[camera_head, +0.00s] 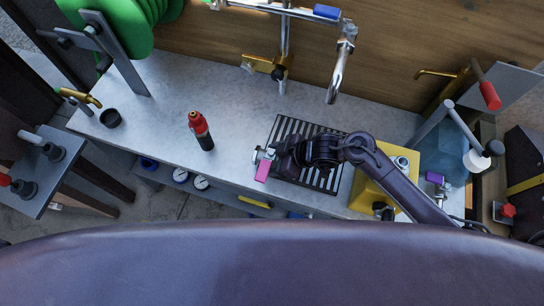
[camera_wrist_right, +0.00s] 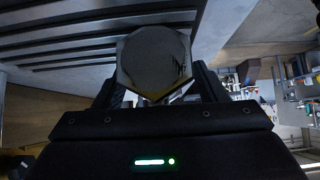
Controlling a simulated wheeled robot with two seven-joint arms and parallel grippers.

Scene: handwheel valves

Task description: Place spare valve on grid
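The spare valve (camera_head: 263,168), metallic with a pink-purple handle, is at the left edge of the black slatted grid (camera_head: 328,180) in the head view. My right gripper (camera_head: 276,157) reaches in from the right over the grid, with its fingers at the valve. In the right wrist view, a hexagonal metal end of the valve (camera_wrist_right: 155,60) sits between the two fingers (camera_wrist_right: 160,88), which look closed on it. Slats of the grid (camera_wrist_right: 60,48) show close behind it. I cannot tell whether the valve touches the grid. My left gripper is not in view.
A yellow block (camera_head: 405,163) with fittings is right of the grid, under my arm. A chrome faucet (camera_head: 342,60) overhangs the back. A black ring (camera_head: 110,118) lies far left.

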